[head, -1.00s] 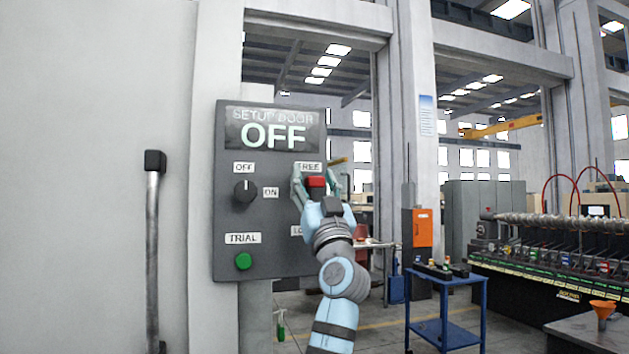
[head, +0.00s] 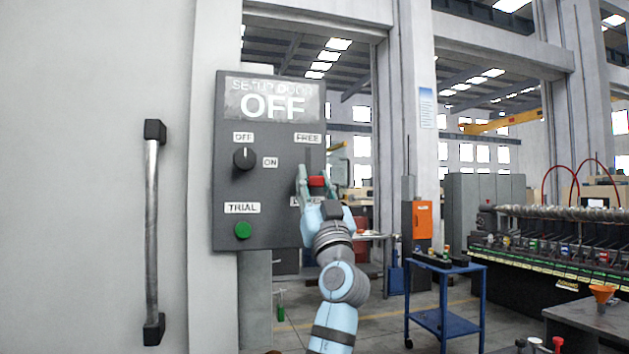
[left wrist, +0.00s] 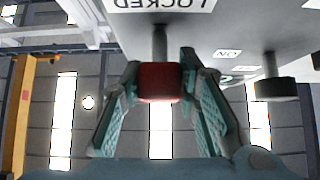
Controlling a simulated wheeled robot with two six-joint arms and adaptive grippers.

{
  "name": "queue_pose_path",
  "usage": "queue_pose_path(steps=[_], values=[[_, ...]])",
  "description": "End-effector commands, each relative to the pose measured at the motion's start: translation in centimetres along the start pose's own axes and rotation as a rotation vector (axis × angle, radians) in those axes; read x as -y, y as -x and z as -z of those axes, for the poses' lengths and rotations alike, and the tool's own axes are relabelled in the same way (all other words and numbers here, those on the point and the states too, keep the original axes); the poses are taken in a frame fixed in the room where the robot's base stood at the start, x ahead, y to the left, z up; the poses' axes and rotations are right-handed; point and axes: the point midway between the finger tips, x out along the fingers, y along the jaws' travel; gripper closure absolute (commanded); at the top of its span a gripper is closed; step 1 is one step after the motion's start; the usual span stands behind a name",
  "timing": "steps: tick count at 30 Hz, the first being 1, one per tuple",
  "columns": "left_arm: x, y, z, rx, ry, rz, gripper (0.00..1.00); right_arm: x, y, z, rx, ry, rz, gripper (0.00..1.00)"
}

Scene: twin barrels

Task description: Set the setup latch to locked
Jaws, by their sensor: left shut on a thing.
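The dark setup panel (head: 270,182) hangs at the left, its display reading SETUP DOOR OFF. The red latch knob (head: 317,181) is at its right side, below the FREE label (head: 308,138). The lower label is mostly hidden behind my arm. My left gripper (head: 316,178) is shut on the red knob. In the left wrist view the red knob (left wrist: 160,82) sits between the two fingers on a grey stem (left wrist: 160,43), close to the LOCKED label (left wrist: 160,4), which shows upside down. My right gripper is not in view.
The panel also has a black OFF/ON rotary switch (head: 244,159) and a green TRIAL button (head: 243,230). A door with a long handle (head: 152,232) is at the left. A blue cart (head: 446,322) stands at the right.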

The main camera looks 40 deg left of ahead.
Motion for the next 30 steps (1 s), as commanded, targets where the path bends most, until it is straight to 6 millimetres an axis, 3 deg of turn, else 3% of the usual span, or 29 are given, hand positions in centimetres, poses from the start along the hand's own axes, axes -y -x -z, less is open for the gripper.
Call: queue_pose_path(steps=[6,7,11,22,26,30], values=[[-0.2,0.0,-0.4,0.012,-0.002,-0.002,1.00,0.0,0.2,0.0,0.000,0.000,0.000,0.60],[-0.2,0.0,-0.4,0.012,-0.002,-0.002,0.68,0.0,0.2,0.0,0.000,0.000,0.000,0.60],[-0.2,0.0,-0.3,0.011,-0.002,-0.002,0.50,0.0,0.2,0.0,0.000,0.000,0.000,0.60],[-0.2,0.8,-0.3,0.009,0.000,-0.003,0.50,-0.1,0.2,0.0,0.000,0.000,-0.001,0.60],[-0.3,3.6,-0.3,0.009,0.001,-0.004,0.50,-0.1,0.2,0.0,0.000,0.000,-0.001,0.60],[-0.2,7.7,-0.3,0.011,0.001,-0.004,0.50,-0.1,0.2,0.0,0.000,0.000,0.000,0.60]])
